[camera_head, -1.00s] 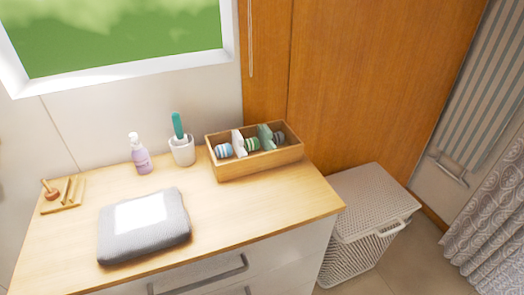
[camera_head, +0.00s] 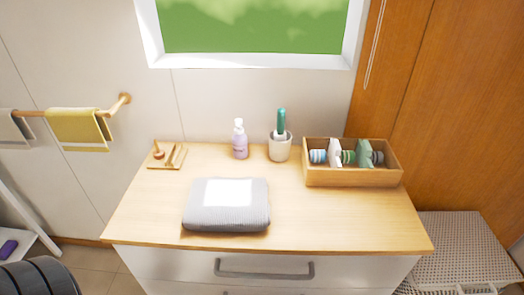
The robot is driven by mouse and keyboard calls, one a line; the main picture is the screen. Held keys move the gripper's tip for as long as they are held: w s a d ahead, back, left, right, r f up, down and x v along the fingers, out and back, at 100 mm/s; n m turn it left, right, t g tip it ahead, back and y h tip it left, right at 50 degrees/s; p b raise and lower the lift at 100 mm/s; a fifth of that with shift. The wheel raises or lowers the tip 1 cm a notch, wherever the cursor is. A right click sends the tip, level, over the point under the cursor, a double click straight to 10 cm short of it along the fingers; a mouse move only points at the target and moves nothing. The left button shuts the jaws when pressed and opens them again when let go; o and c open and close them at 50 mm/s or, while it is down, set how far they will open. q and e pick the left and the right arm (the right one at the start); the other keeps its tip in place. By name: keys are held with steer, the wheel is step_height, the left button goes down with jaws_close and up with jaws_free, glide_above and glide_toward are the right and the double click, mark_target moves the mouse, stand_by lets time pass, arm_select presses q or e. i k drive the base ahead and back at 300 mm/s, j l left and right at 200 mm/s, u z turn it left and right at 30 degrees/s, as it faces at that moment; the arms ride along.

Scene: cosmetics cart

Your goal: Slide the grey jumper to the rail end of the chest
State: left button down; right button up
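The grey jumper (camera_head: 226,215) lies folded on the wooden top of the chest (camera_head: 330,215), left of the middle and close to the front edge. A bright white patch (camera_head: 228,192) shows on its upper face. A wooden rail (camera_head: 70,112) is on the wall to the left, with a yellow towel (camera_head: 78,130) and a grey towel (camera_head: 12,127) hanging from it. The left end of the chest is nearest this rail. Neither of my grippers shows in the head view.
A small wooden tray (camera_head: 180,165) stands at the back left of the top. A lotion bottle (camera_head: 239,142), a cup (camera_head: 280,151) and a wooden box (camera_head: 393,175) stand along the back. A wicker basket (camera_head: 462,245) is at the right. The chest top left of the jumper is clear.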

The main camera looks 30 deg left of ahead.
mark_target(215, 203)
steer(key=u, duration=1.25)
